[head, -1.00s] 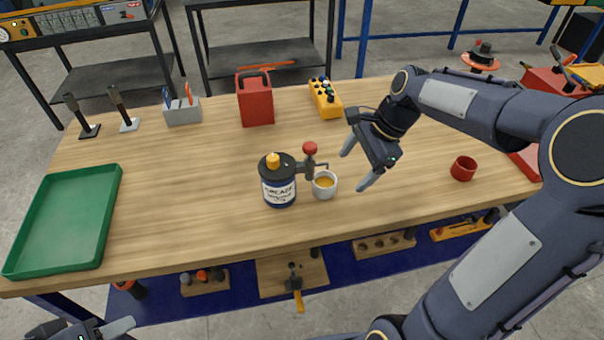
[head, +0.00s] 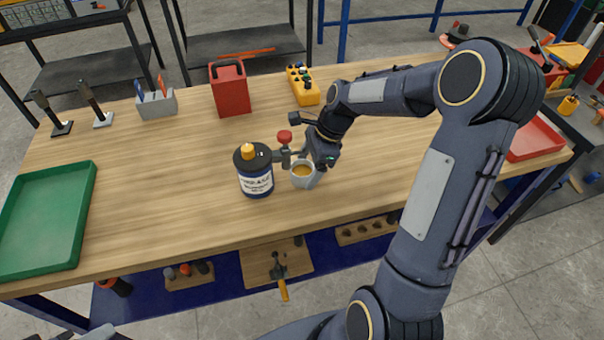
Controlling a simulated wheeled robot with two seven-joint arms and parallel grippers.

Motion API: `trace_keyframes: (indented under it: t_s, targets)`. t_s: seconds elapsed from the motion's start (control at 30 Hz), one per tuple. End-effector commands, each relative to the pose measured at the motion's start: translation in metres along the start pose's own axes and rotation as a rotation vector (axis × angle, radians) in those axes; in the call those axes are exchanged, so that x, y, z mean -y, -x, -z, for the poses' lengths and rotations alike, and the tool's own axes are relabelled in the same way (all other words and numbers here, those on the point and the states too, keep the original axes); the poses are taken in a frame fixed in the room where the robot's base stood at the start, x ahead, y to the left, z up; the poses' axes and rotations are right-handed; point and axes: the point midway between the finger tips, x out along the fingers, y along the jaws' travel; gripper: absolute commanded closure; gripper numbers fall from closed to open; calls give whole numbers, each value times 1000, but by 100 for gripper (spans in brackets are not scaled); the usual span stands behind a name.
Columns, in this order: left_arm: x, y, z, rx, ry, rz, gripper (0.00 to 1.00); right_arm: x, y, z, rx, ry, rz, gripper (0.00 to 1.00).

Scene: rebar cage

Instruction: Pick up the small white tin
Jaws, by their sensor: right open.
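The small white tin (head: 300,181), with orange-brown contents, stands upright on the wooden workbench just right of the dark grease pump bottle (head: 256,176). My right gripper (head: 313,168) is open at the tin's right side, one finger behind it and the other at its front right. The fingers are small here, and I cannot tell whether they touch the tin. A bit of my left gripper (head: 98,333) shows at the bottom left edge; its jaws are mostly out of the picture.
A green tray (head: 88,205) lies at left. A red can (head: 230,92) and yellow box (head: 303,86) stand behind. A red tray (head: 536,140) is at right. The bench front is clear.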

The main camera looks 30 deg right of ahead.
Motion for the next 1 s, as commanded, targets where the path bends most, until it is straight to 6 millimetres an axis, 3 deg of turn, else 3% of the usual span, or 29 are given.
trace_keyframes:
  t_s: [0.13, 0.5, 0.77, 1.0]
  targets:
    - [0, 0, 0, 0, 0, 0, 54, 0, 0, 0, 0, 0, 0, 25]
    - [0, 0, 0, 0, 0, 0, 54, 0, 1, 0, 0, 1, 1, 74]
    - [0, 0, 0, 0, 0, 0, 54, 0, 2, -1, 0, 1, 1, 75]
    - [2, -3, -2, 0, 0, 0, 54, -5, 15, -5, 0, 1, 1, 75]
